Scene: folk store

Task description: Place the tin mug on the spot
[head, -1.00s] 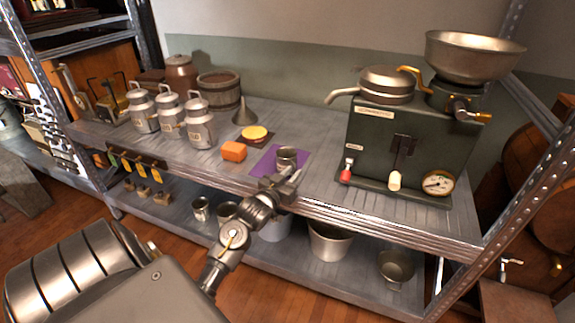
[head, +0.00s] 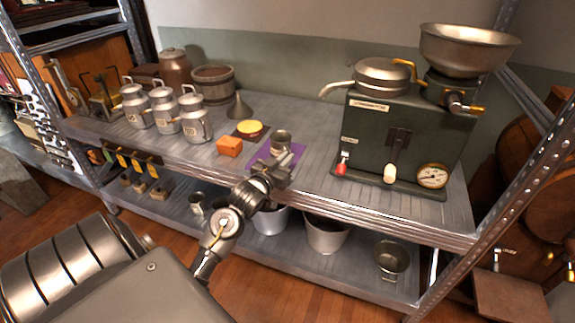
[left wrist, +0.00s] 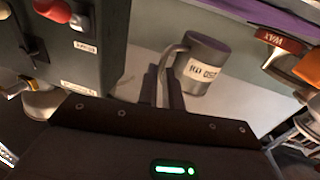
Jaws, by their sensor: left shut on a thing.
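The tin mug (head: 281,139) is a small grey metal cup with a pale label. In the head view it is at the purple spot (head: 262,160), overlapping its back part; I cannot tell whether it touches the shelf. My left gripper (head: 277,170) is in front of the mug and hides part of the spot. In the left wrist view, the mug (left wrist: 207,62) is tilted in the picture, and the left gripper (left wrist: 163,82) is shut on its handle. A purple strip (left wrist: 270,15) shows at the top right there. My right gripper is not in view.
An orange block (head: 229,147) and a yellow-topped item (head: 250,128) are left of the spot. A green machine (head: 400,140) stands to the right, with bare shelf between. Buckets (head: 326,232) are on the lower shelf.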

